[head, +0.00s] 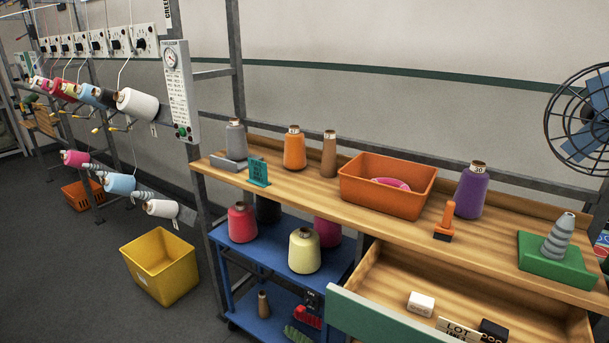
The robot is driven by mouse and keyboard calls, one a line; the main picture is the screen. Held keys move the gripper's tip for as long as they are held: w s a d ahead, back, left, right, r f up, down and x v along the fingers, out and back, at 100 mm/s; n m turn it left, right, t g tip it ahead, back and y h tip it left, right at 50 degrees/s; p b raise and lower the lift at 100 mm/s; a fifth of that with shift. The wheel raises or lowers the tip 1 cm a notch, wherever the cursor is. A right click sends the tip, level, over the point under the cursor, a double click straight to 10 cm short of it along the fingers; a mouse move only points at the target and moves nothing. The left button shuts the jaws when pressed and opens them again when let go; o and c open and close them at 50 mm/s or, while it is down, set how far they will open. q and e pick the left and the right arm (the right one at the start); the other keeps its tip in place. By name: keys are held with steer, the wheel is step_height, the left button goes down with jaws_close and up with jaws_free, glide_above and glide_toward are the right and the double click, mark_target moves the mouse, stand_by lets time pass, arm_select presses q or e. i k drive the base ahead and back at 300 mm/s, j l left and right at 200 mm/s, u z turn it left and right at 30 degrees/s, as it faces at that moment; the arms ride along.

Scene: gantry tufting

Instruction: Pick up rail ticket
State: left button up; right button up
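No thing in the head view is clearly readable as the rail ticket. A small white tag (176,224) hangs by the lower white cone on the rack. Neither of my grippers is in view.
Several yarn cones, an orange bin (388,187), a stamp (444,222) and a green block (553,260) stand on the shelf. A blue cart (285,250) is below. A yellow bin (160,266) stands on open floor. A fan (585,120) is at right.

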mark_target(258, 173)
steer(key=i+j+z, duration=0.15)
steer(key=z, duration=0.2)
steer(key=j+z, duration=0.35)
steer(key=i+j+z, duration=0.1)
steer(key=j+z, duration=0.55)
steer(key=j, duration=0.75)
